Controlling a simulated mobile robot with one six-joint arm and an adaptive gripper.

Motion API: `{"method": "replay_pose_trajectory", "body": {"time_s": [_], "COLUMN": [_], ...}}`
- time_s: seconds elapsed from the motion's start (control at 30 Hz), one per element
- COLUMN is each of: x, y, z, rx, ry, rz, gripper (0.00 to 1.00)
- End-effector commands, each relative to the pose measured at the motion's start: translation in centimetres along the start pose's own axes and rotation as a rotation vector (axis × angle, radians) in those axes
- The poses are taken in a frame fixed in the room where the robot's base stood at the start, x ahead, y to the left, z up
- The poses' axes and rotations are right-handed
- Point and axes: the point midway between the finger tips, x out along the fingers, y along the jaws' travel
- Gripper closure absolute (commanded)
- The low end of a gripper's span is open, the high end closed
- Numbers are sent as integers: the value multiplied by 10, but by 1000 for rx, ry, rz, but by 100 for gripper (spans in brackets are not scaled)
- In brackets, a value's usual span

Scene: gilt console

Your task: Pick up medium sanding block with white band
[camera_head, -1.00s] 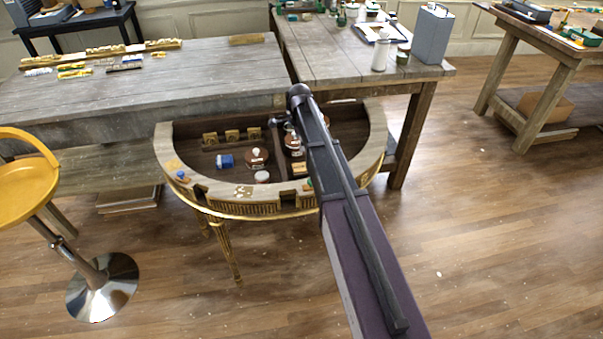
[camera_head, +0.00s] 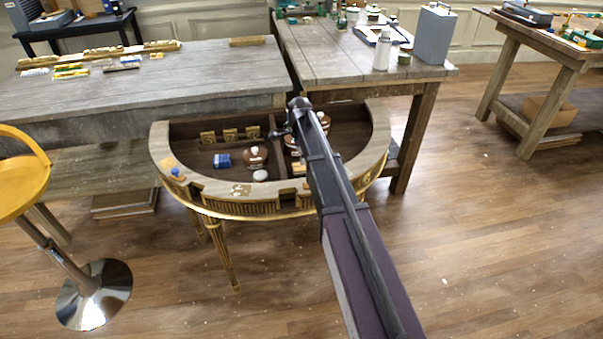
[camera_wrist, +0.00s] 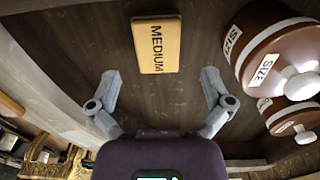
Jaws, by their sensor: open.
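In the wrist view a tan sanding block (camera_wrist: 157,45) marked MEDIUM lies on the dark wood floor of the console. I cannot make out a white band on it. My gripper (camera_wrist: 160,84) is open and empty, with one finger to either side below the block in the picture, apart from it. In the head view my arm covers much of the console's right half. A small tan piece (camera_head: 298,168) shows beside the arm there; I cannot tell whether it is the same block.
Brown lidded pots labelled SIZE (camera_wrist: 284,52) stand close at the right in the wrist view. The half-round gilt console (camera_head: 225,188) has a raised rim. A blue item (camera_head: 222,160) and a brown pot (camera_head: 255,157) sit in its left compartment.

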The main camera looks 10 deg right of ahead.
Motion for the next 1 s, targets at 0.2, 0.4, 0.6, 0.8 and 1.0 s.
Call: {"method": "replay_pose_trajectory", "body": {"time_s": [0.2, 0.4, 0.6, 0.8, 1.0], "x": [0, 1, 9, 24, 39], "y": [0, 0, 1, 2, 3], "z": [0, 0, -1, -3, -4], "rx": [0, 0, 1, 1, 0], "ry": [0, 0, 0, 0, 0], "rz": [0, 0, 0, 0, 0], "gripper": [0, 0, 0, 0, 0]}}
